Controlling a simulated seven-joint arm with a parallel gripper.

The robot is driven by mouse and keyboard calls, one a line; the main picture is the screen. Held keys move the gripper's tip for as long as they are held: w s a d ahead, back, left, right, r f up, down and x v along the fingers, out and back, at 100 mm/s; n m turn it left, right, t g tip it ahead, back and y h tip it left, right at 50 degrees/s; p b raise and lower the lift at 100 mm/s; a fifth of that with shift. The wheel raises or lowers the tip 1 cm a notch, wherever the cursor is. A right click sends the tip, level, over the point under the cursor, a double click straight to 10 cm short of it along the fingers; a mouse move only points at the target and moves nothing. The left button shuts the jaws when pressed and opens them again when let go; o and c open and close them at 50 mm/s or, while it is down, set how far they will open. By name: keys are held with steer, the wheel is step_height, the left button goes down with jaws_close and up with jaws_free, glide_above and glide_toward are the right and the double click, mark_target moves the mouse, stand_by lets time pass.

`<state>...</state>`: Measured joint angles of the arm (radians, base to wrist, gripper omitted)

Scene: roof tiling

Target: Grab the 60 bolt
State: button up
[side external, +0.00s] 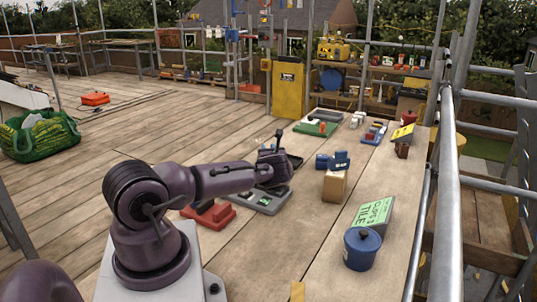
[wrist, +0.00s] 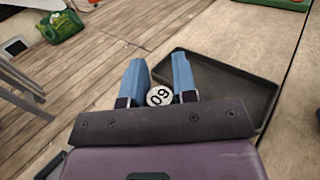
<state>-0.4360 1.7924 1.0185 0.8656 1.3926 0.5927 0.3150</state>
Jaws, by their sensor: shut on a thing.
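The 60 bolt (wrist: 159,96) shows in the wrist view as a round white head with dark digits, seen rotated. It sits between the two blue fingers of my gripper (wrist: 159,78), which is shut on it. The rest of the bolt is hidden behind the gripper body. In the side view my gripper (side external: 279,143) is too small to show the bolt clearly. It is close to a shallow dark tray (side external: 296,161), which lies right of the fingers in the wrist view (wrist: 270,88).
On the bench are a grey compartment tray (side external: 269,201), a red item (side external: 210,215), a wooden block with a blue piece (side external: 335,184), a green-labelled box (side external: 374,214) and a blue lidded pot (side external: 361,249). A metal rail (side external: 449,190) runs along the right.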

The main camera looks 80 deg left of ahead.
steer(key=s+d+r, duration=0.7)
steer(key=d+r, duration=0.4)
steer(key=r, duration=0.1)
steer(key=shift+s+d+r, duration=0.2)
steer(key=shift+s+d, duration=0.1)
steer(key=shift+d, duration=0.1)
steer(key=shift+w, duration=0.1)
